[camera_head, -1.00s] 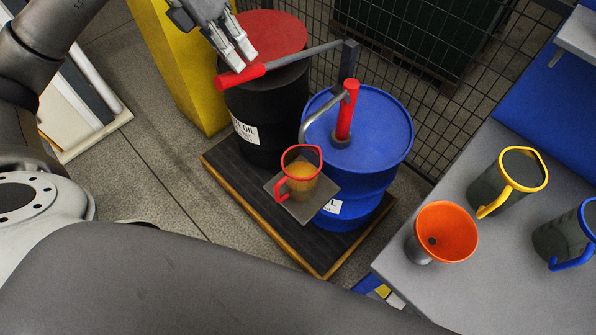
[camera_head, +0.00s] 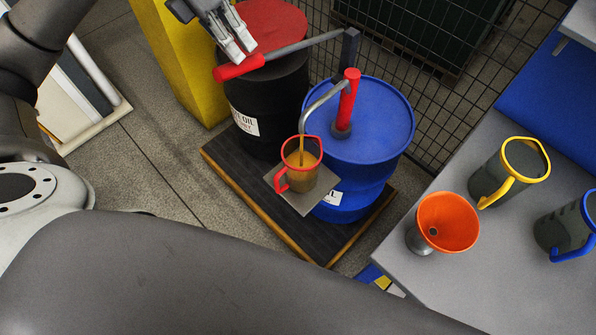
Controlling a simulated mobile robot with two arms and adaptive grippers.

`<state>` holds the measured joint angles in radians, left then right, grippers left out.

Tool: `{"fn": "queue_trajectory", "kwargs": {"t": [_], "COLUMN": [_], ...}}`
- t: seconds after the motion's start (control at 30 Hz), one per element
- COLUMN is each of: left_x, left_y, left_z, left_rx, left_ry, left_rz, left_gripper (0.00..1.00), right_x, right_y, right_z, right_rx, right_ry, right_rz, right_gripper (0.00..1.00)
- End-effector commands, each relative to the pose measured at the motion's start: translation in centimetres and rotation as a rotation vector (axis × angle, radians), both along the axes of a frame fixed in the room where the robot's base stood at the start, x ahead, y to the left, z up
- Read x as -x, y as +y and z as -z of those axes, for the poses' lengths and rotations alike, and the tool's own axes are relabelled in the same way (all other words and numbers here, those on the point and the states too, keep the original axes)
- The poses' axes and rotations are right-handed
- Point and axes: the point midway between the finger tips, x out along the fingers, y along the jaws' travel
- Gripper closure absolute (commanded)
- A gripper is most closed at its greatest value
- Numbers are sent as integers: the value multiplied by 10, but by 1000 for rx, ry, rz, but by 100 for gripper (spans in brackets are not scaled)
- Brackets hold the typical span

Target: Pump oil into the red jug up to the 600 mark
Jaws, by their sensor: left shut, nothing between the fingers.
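The red-rimmed jug (camera_head: 299,181) stands upright on a small plate (camera_head: 322,186) in front of the blue drum (camera_head: 387,127). It holds amber oil, and a thin oil stream (camera_head: 302,150) runs into it from the pump's curved spout (camera_head: 319,100). Its marks are too small to read. The red pump body (camera_head: 347,101) stands on the blue drum. The pump's long lever (camera_head: 300,46) ends in a red handle (camera_head: 238,69) over the black drum. My left gripper (camera_head: 241,55) is shut and empty, its fingertips right at the handle; I cannot tell whether they touch it. My right gripper is out of view.
The black drum (camera_head: 268,96) and blue drum stand on a wood-edged dark platform (camera_head: 235,165). A wire fence (camera_head: 400,60) is behind. The grey table (camera_head: 375,290) at right bears an orange funnel (camera_head: 447,222), a yellow-rimmed jug (camera_head: 495,178) and a blue-rimmed jug (camera_head: 560,232).

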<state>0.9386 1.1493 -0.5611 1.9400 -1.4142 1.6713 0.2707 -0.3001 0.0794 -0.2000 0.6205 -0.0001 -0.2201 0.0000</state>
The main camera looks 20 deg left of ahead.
Motion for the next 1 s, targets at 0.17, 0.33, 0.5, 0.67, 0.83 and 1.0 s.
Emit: {"fn": "queue_trajectory", "kwargs": {"t": [0.17, 0.33, 0.5, 0.67, 0.83, 1.0], "left_x": [0, 0, 0, 0, 0, 0], "left_y": [0, 0, 0, 0, 0, 0], "left_z": [12, 20, 29, 37, 45, 54], "left_rx": [0, 0, 0, -1, -1, -1], "left_ry": [1, 1, 1, 0, 0, 0], "left_rz": [0, 0, 0, 0, 0, 0], "left_gripper": [100, 100, 100, 100, 100, 100], "right_x": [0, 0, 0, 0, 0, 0], "right_y": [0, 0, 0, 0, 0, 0], "right_z": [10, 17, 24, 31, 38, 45], "right_rx": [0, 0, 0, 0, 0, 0], "right_ry": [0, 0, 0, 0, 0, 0], "right_rz": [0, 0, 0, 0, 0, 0], "right_gripper": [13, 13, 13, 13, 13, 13]}}
